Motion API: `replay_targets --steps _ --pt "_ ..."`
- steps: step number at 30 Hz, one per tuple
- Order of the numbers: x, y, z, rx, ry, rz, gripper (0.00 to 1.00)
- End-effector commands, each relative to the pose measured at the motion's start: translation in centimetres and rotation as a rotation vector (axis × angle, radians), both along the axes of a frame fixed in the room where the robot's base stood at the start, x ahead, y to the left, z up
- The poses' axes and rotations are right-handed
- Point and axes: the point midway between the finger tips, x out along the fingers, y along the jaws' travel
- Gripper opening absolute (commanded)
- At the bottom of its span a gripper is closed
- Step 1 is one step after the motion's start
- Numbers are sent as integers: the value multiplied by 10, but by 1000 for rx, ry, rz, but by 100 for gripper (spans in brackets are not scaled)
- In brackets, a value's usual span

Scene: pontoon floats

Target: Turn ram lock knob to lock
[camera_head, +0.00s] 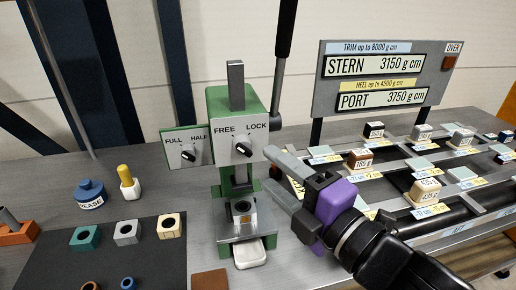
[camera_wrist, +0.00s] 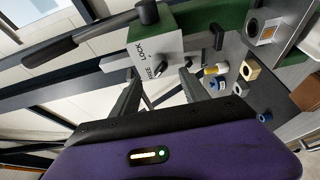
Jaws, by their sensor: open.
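The ram lock knob (camera_head: 242,149) is a small black knob on a light plate marked FREE on the left and LOCK on the right. The plate sits on the front of the green press (camera_head: 217,100). I cannot tell clearly which mark the knob points at. My gripper (camera_head: 267,168) is open and empty, to the right of and a little below the knob, with its fingers pointing left. In the wrist view the knob (camera_wrist: 160,69) shows ahead between the two spread fingertips (camera_wrist: 158,76), apart from them, with the FREE and LOCK marks beside it.
A FULL/HALF knob (camera_head: 188,153) is on a plate to the left. The press's dark lever (camera_head: 285,45) rises close above my gripper. A blue grease pot (camera_head: 90,194) and several coloured blocks lie left. The weight rack (camera_head: 425,190) and display board (camera_head: 375,80) are right.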

Motion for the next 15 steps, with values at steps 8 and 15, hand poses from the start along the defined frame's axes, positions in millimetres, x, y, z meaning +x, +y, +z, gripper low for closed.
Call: replay_targets --steps 8,15 --pt "19 16 3 -17 -11 -1 53" --pt "47 38 3 -15 -12 -1 53"
